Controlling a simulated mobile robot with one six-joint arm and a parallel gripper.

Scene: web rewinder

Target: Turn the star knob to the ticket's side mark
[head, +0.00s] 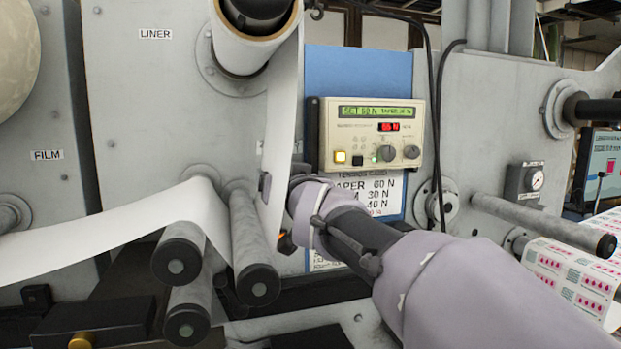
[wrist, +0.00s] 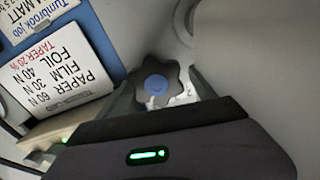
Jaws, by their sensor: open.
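The star knob (wrist: 143,74) is dark grey with a blue centre cap and several lobes. Small white marks show just below the cap, too small to read. My gripper (wrist: 165,92) is open, with its fingers on either side of the knob; I cannot tell whether they touch it. In the head view my gripper (head: 275,213) is beside the white web, and the knob is hidden. A white card (wrist: 66,85) lists PAPER 60 N, FILM 30 N, FOIL 40 N and TAPER. Beside it is a partly cut-off ticket (wrist: 32,17) reading "Turnbrook job" and "MATT".
A cream control box (head: 372,134) with knobs and lit displays hangs on the blue board (head: 345,72), above my wrist. Rollers (head: 250,235) and the white web (head: 130,222) are close left of my gripper. A roller (head: 545,224) and printed web (head: 570,275) are at right.

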